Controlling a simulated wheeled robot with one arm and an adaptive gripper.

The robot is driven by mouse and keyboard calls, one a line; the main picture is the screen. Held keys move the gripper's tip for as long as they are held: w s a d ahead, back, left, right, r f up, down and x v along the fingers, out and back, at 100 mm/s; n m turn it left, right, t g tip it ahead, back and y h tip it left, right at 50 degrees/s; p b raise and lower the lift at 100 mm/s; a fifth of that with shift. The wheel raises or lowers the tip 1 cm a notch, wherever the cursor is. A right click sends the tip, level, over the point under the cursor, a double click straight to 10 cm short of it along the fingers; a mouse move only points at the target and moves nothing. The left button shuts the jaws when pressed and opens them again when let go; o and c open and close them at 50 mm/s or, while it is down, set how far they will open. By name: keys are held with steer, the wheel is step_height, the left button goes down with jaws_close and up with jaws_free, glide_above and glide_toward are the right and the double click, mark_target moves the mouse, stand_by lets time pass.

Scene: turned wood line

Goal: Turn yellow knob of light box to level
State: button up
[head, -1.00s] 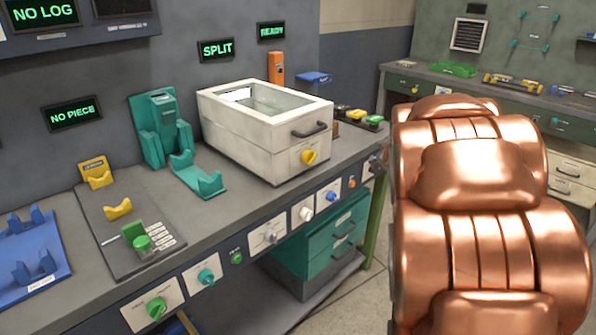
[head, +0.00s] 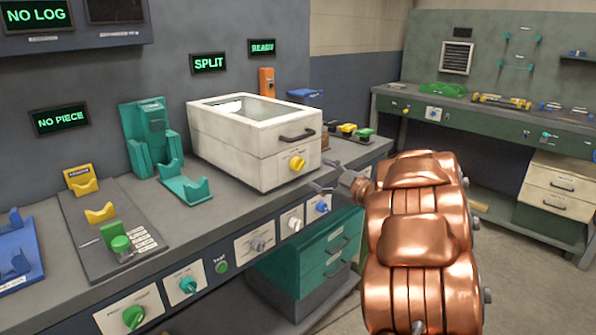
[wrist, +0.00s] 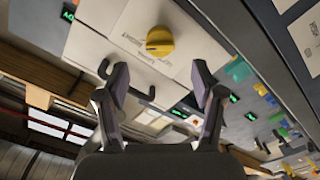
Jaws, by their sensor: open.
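The light box (head: 230,150) is a white box with a glass top and a dark handle, standing on the grey workbench. Its yellow knob (head: 297,163) is on the front face, below the handle; it also shows in the wrist view (wrist: 160,41), beyond the fingertips. My gripper (head: 322,188) is in front of the bench edge, a little right of and below the knob. In the wrist view my gripper (wrist: 205,85) has its two fingers spread apart with nothing between them. The gripper is apart from the knob. The words by the knob are too small to read.
Teal cradles (head: 185,185) stand left of the box. A row of knobs and switches (head: 189,286) runs along the bench front. Several coloured blocks (head: 347,130) sit right of the box. A green bench (head: 480,115) stands at the back right, with open floor before it.

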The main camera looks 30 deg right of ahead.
mark_target(303, 166)
steer(key=x, duration=0.7)
steer(key=shift+w, duration=0.1)
steer(key=c, duration=1.1)
steer(key=shift+c, duration=0.2)
steer(key=shift+n+b, duration=0.7)
steer(key=shift+b, duration=0.1)
steer(key=shift+n+b, duration=3.7)
steer(key=shift+n, duration=0.2)
steer(key=shift+r+n+b, duration=0.15)
steer(key=shift+n+b, duration=0.2)
steer(key=shift+n, duration=0.05)
